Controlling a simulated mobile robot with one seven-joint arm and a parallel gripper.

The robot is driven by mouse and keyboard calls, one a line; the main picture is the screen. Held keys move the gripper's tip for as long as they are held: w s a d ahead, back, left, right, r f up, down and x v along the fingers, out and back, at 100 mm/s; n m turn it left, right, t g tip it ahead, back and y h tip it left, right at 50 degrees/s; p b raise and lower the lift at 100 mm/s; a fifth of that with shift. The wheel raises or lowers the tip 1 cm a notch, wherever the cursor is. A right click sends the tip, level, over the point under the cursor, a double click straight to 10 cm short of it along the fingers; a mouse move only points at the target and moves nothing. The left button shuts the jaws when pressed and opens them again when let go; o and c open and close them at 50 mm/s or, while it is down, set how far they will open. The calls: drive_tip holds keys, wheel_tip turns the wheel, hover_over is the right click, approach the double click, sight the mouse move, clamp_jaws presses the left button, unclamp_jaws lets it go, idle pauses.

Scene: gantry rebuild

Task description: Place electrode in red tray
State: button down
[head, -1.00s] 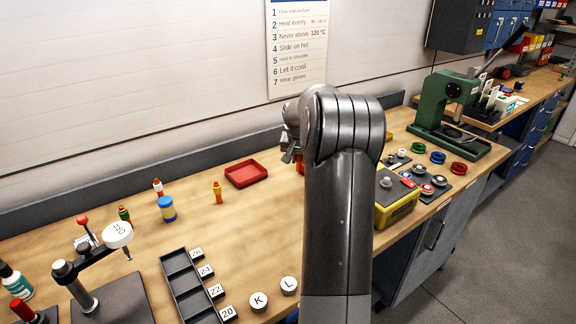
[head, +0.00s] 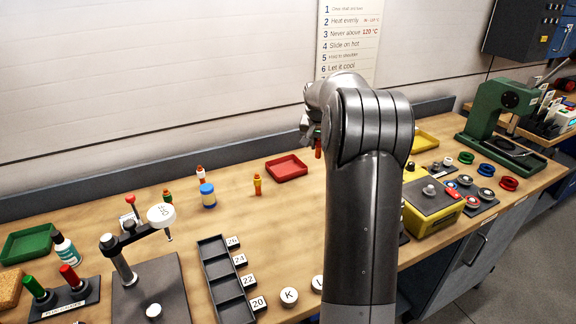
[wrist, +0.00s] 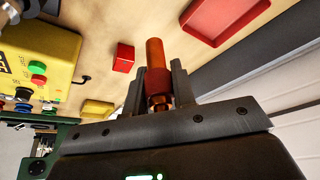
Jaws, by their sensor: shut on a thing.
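My gripper (wrist: 157,88) is shut on an orange-red cylinder, which looks like the electrode (wrist: 155,60); its translucent orange end sticks out beyond the fingers. In the head view the red electrode (head: 318,149) shows just below my gripper, which is largely hidden behind my arm. The red tray (head: 287,167) lies on the bench left of the held electrode and looks empty. In the wrist view the red tray (wrist: 214,37) is at the upper right, apart from the electrode.
A small orange-yellow bottle-shaped piece (head: 257,185) stands left of the red tray, with a blue jar (head: 208,195) farther left. A yellow box (head: 432,222) and a green press (head: 500,120) are to the right. Bare bench lies in front of the tray.

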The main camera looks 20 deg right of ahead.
drive_tip(key=w+a+f, duration=0.2)
drive_tip(key=w+a, duration=0.1)
drive_tip(key=w+a+f, duration=0.2)
drive_tip(key=w, duration=0.1)
drive_tip(key=w+a+f, duration=0.3)
drive_tip(key=shift+w+a, duration=0.1)
drive_tip(key=shift+a, duration=0.25)
drive_tip(key=shift+f, duration=1.95)
drive_tip(key=c, duration=1.2)
unclamp_jaws()
drive_tip(key=shift+f, duration=0.15)
